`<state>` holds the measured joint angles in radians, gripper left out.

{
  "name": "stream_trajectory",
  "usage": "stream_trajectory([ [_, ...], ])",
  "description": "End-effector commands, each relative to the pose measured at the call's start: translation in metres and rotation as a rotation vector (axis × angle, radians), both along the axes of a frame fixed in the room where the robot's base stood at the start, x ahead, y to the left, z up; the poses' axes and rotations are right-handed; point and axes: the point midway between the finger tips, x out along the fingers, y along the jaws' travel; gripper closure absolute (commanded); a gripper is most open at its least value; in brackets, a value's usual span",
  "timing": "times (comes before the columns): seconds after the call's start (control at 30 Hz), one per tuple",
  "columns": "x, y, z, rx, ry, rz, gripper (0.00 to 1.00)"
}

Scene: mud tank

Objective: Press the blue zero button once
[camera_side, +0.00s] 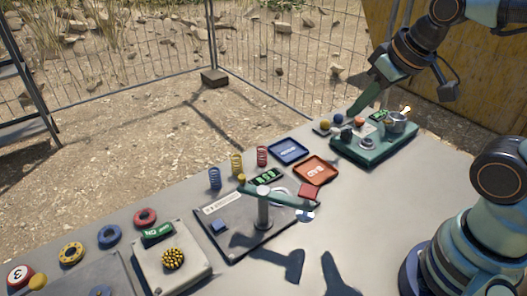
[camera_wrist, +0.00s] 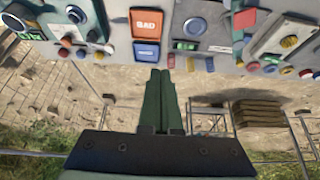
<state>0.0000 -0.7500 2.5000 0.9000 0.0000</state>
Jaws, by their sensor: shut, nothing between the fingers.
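A small blue square button (camera_side: 218,226) lies on the grey balance panel (camera_side: 240,238), left of its post. I read no lettering on it. My gripper (camera_side: 356,116) is shut and empty, at the far end of the table near the green device, well apart from the blue square. In the wrist view the shut fingers (camera_wrist: 159,73) point toward the table's back edge, below the blue tray. The balance panel's green display (camera_side: 267,177) also shows in the wrist view (camera_wrist: 186,45).
Blue (camera_side: 288,151) and orange (camera_side: 316,170) trays lie mid-table. Several coloured domes (camera_side: 338,118) sit beside the green device (camera_side: 372,150). Coloured springs (camera_side: 237,165) stand behind the balance panel. A box with a yellow knob (camera_side: 173,259) is front left.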

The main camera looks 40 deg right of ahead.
Motion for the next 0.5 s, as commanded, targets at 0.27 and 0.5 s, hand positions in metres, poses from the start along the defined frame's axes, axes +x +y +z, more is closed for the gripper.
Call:
stream_trajectory([
  [0.27,0.018,0.018,-0.005,0.031,-0.008,0.001,1.0],
  [0.5,0.062,0.073,-0.023,0.125,-0.029,-0.011,1.0],
])
